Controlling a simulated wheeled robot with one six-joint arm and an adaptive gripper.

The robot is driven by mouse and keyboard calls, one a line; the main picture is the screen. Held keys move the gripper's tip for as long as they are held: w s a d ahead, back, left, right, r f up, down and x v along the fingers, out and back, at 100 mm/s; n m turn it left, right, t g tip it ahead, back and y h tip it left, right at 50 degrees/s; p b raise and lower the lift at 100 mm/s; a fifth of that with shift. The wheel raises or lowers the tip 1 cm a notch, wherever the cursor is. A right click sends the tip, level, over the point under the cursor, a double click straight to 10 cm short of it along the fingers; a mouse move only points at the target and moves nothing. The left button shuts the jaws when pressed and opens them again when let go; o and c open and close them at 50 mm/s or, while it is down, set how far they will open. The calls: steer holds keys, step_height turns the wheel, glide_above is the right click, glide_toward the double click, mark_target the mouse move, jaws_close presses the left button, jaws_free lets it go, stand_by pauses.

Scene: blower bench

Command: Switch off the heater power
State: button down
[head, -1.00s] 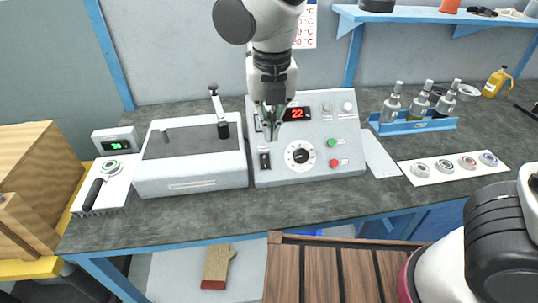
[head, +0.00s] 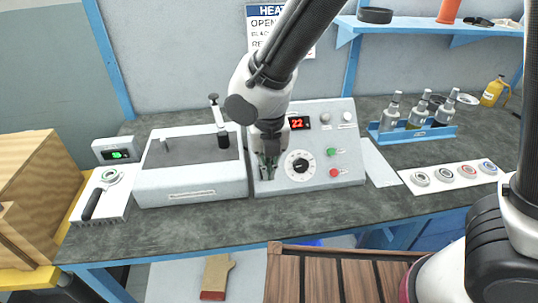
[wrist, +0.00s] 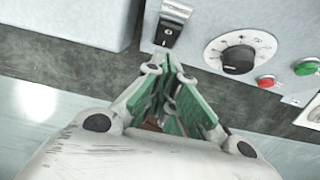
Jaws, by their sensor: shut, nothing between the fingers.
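The heater control panel (head: 320,170) is a grey sloped box with a red display reading 22. In the head view my gripper hides the switch. My gripper (wrist: 170,65) is shut and empty, its green fingertips just below the switch in the wrist view. I cannot tell whether the fingertips touch the panel. In the head view my gripper (head: 268,175) is in front of the panel's lower left.
A dial (head: 300,166), a green button (head: 331,152) and a red button (head: 334,173) sit right of the switch. The bench front (head: 230,225) is clear.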

steer(key=shift+w+a+f, duration=0.2)
steer(key=shift+w+f, duration=0.5)
steer(key=shift+w, duration=0.25)
steer(key=shift+w+a+f, duration=0.15)
steer(key=shift+w, duration=0.2)
steer(key=shift+s+f, duration=0.1)
steer(key=shift+s+d+f, duration=0.2)
steer(key=shift+s+f, duration=0.1)
steer(key=shift+s, duration=0.3)
steer(key=shift+r, duration=0.1)
